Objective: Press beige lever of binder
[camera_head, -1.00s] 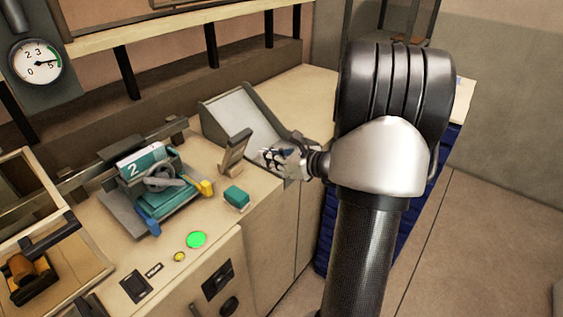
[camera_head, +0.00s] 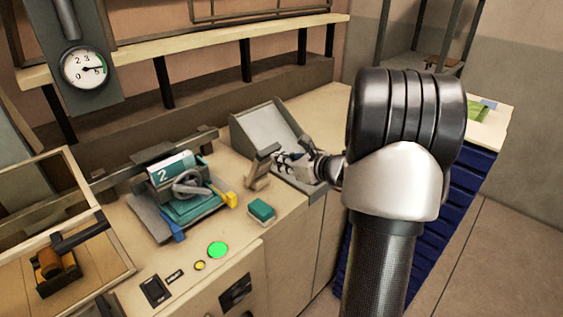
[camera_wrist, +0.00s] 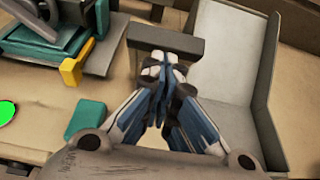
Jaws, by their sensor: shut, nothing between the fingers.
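The beige lever (camera_head: 258,172) stands tilted on the bench, with a grey-brown crossbar at its top. The crossbar also shows in the wrist view (camera_wrist: 185,42). My gripper (camera_head: 279,158) is shut and empty, just right of the lever's upper part. In the wrist view my fingertips (camera_wrist: 163,68) are at the crossbar's near edge; I cannot tell whether they touch. Left of the lever is a device with teal parts and a drum marked 2 (camera_head: 172,172); I cannot tell whether it is the binder.
A grey sloped tray (camera_head: 265,128) stands behind my gripper. A teal block (camera_head: 261,210) lies in front of the lever, and a yellow piece (camera_head: 231,200) is left of it. A lit green button (camera_head: 217,250) is nearer the front. A gauge (camera_head: 84,68) hangs at the back left.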

